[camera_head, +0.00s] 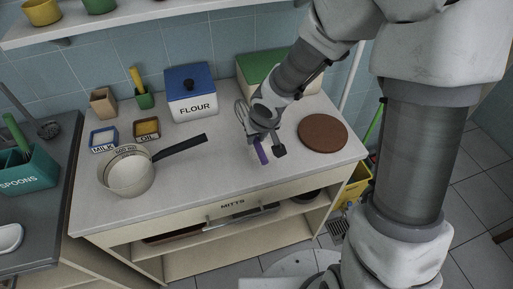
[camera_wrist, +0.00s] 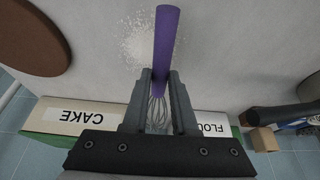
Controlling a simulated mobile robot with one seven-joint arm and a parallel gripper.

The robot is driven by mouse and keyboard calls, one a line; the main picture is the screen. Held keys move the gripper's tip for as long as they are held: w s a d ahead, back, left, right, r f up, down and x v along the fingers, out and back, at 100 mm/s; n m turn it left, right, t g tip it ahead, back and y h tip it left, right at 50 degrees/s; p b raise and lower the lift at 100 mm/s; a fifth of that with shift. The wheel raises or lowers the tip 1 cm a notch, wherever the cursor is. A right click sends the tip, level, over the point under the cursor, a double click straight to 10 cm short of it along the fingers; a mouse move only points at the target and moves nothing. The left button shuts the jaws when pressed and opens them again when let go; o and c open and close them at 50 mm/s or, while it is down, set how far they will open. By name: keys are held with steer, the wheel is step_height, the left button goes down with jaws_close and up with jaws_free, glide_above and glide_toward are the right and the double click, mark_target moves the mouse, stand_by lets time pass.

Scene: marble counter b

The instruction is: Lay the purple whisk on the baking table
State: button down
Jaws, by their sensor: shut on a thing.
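The purple whisk (camera_head: 261,153) is in my gripper (camera_head: 267,146), over the middle right of the baking table (camera_head: 205,185). In the wrist view my gripper (camera_wrist: 160,78) is shut on the whisk (camera_wrist: 167,45); its purple handle points away from the jaws and its wire loops lie between the fingers. In the head view the handle points toward the table's front and the wires show behind the gripper. I cannot tell whether the whisk touches the tabletop. White powder (camera_wrist: 135,42) lies on the table by the handle.
A round brown board (camera_head: 323,133) lies to the right of the gripper. A pan (camera_head: 128,172) with a black handle stands at left. The blue-lidded flour bin (camera_head: 192,100) and a green-lidded box (camera_head: 262,67) stand at the back. The table's front middle is clear.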

step_height(320, 180, down, 4)
steer(key=shift+r+b, duration=0.15)
steer(key=shift+b, duration=1)
steer(key=shift+r, duration=0.1)
steer(key=c, duration=0.7)
jaws_free()
steer(key=shift+f, duration=0.25)
steer(key=p+v, duration=1.1)
steer(key=v, duration=0.6)
steer(key=shift+r, duration=0.3)
